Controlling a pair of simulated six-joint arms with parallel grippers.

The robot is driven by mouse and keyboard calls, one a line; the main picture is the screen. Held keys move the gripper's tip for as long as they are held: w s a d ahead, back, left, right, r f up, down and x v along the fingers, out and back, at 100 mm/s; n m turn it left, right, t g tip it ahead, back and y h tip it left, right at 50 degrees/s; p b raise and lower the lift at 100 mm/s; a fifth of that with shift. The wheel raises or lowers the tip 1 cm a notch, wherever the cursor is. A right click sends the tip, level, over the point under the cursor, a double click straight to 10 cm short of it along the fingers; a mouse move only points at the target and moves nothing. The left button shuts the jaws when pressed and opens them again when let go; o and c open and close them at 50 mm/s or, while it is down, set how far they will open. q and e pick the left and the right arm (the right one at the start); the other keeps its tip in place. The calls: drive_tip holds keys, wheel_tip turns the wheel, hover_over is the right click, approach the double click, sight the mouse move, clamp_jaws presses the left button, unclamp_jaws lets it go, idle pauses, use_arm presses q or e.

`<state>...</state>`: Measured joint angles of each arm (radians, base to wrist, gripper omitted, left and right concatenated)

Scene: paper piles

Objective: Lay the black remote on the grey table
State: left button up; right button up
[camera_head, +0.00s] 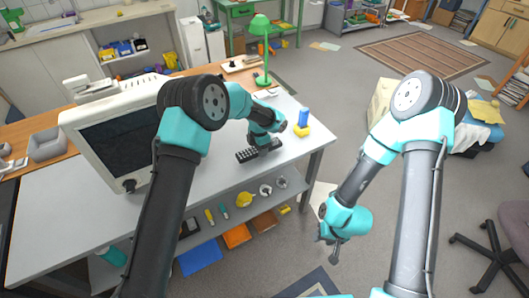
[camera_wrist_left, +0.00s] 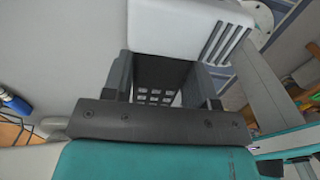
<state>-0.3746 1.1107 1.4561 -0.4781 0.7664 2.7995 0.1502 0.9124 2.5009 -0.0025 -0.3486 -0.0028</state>
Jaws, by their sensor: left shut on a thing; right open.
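The black remote (camera_head: 244,156) is in the grip of my left gripper (camera_head: 262,147), over the right part of the grey table (camera_head: 220,182). In the left wrist view the remote (camera_wrist_left: 158,84) shows between the two fingers of the left gripper (camera_wrist_left: 162,92), its buttons partly visible. The remote looks close to the table top; I cannot tell whether it touches. My right gripper (camera_head: 333,248) hangs open and empty beyond the table's right edge, above the floor.
A white monitor (camera_head: 95,118) stands left of the remote; its casing (camera_wrist_left: 180,25) is near the gripper in the wrist view. A green lamp (camera_head: 261,50) stands behind. A blue and yellow object (camera_head: 303,122) is to the right. The table's front right is clear.

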use_arm(q)
drive_tip(key=shift+w+a+f, duration=0.1)
drive_tip(key=shift+w+a, duration=0.1)
drive_tip(key=shift+w, duration=0.3)
drive_tip(key=shift+s+d+f, duration=0.1)
drive_tip(key=shift+d+f, duration=0.05)
drive_tip(key=shift+f, duration=1.55)
drive_tip(key=shift+f, duration=0.15)
drive_tip(key=o, duration=1)
wheel_tip(320, 180, up, 12)
drive_tip(key=shift+r, duration=0.15)
